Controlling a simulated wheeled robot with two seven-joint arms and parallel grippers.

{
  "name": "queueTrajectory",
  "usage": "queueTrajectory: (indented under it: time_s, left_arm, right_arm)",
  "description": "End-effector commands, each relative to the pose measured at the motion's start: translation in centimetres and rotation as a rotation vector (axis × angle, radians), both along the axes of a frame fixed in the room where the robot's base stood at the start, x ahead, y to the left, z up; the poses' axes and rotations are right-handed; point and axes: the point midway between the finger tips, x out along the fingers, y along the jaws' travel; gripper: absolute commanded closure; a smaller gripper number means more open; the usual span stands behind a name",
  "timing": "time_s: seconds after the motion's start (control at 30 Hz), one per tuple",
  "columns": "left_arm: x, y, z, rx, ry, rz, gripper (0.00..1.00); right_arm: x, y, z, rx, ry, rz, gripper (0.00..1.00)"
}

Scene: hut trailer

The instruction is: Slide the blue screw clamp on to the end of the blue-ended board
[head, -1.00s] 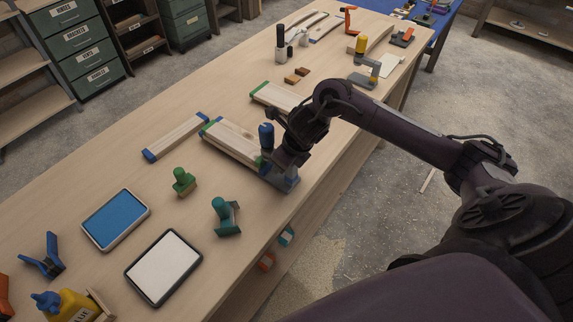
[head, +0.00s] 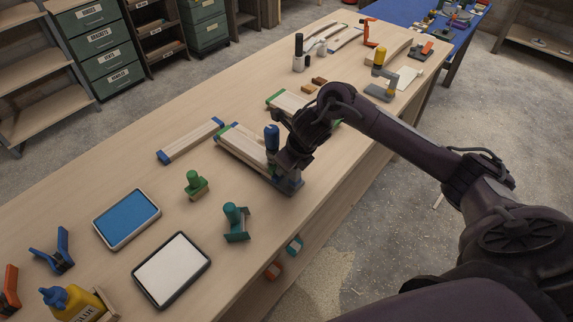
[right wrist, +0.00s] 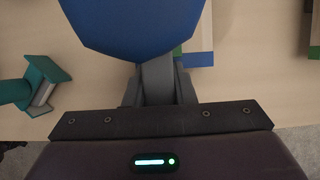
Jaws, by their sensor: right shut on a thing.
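The blue screw clamp (head: 272,138) has a blue handle and a grey frame. My right gripper (head: 287,160) is shut on it, also in the right wrist view (right wrist: 160,88), where the large blue handle (right wrist: 143,25) fills the top. The clamp stands upright at the near right end of a pair of boards (head: 240,150). In the right wrist view a blue board end (right wrist: 200,58) with a green edge beside it shows just right of the clamp. Whether the jaws are around the board is hidden. My left gripper is out of view.
Another blue-ended board (head: 190,141) lies to the left. A green-ended board (head: 287,100) lies beyond the arm. A green stamp-like tool (head: 195,185), a teal clamp (head: 236,222), a blue tray (head: 127,218) and a white tray (head: 171,268) stand nearer.

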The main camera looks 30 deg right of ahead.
Motion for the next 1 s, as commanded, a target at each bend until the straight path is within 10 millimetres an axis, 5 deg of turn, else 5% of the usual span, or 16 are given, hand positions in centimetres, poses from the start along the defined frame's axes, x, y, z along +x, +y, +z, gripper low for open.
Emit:
queueTrajectory:
  time_s: [0.07,0.1,0.27,0.57,1.0]
  left_arm:
    - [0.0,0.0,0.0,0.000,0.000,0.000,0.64]
    - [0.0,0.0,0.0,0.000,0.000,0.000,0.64]
    - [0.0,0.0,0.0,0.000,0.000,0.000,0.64]
    - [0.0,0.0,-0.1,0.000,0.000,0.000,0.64]
    - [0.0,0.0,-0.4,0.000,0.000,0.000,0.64]
  right_arm:
    - [0.2,0.0,0.3,0.002,-0.006,-0.001,1.00]
    - [0.2,0.0,0.2,0.001,-0.006,0.000,0.72]
    - [0.1,0.0,0.2,0.002,-0.004,0.000,0.51]
    - [-0.1,0.0,0.1,0.000,0.002,0.001,0.51]
    - [-2.2,-1.0,6.5,-0.003,-0.006,0.001,0.51]
